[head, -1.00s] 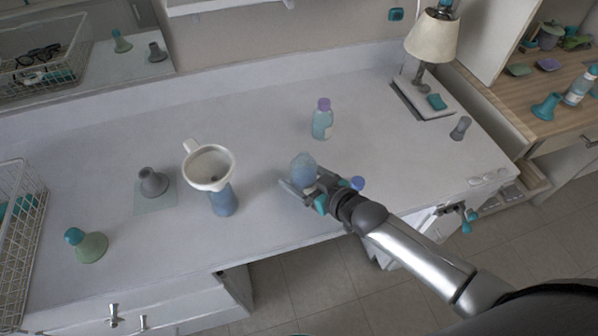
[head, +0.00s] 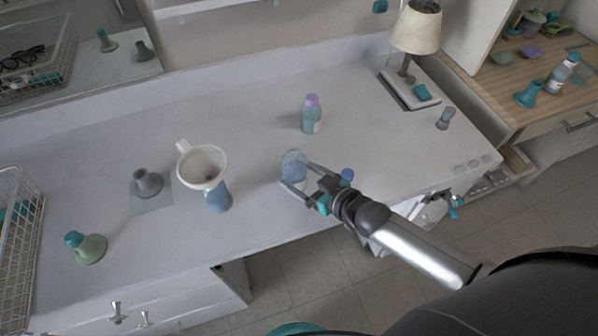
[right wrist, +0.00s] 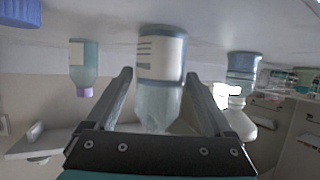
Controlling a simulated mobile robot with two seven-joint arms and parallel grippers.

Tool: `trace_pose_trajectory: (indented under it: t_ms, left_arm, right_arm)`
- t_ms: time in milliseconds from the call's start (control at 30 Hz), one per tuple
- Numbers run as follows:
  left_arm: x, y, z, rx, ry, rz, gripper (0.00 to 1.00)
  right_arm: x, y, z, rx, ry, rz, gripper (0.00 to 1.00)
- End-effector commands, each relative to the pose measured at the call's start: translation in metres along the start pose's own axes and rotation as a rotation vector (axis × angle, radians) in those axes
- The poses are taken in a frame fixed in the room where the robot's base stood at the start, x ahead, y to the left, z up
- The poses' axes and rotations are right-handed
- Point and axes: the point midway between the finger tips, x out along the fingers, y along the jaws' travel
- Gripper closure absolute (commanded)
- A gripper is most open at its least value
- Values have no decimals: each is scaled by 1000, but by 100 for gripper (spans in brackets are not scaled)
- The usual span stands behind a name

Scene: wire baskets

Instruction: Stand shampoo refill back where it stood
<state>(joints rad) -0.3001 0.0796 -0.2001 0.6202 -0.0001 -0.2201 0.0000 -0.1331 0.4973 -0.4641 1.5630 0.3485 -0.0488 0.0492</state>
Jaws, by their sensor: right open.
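A clear blue bottle (head: 293,162), probably the shampoo refill, stands upright on the white counter (head: 110,215). In the right wrist view, which is upside down, the bottle (right wrist: 160,60) shows a pale label and a blue band. My right gripper (head: 298,175) is open, with one finger on either side of the bottle and a visible gap to each in the right wrist view (right wrist: 158,75). My left gripper is not seen.
A blue bottle (head: 218,199) with a white funnel (head: 203,166) stands left of the gripper. A purple-capped bottle (head: 311,118) stands behind it. A blue cap (head: 347,174) shows close beside my right gripper. A lamp (head: 416,30) is at the back right.

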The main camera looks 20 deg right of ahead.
Motion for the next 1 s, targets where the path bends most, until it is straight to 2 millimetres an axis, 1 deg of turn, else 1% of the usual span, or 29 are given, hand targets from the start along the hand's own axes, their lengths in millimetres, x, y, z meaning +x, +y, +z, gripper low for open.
trace_pose_trajectory:
  t_ms: [700, 1000]
  left_arm:
    - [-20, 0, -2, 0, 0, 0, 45]
    - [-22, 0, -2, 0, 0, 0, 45]
  right_arm:
    - [-26, 0, -1, 1, 0, 1, 14]
    - [-29, 0, 0, 0, 0, 0, 14]
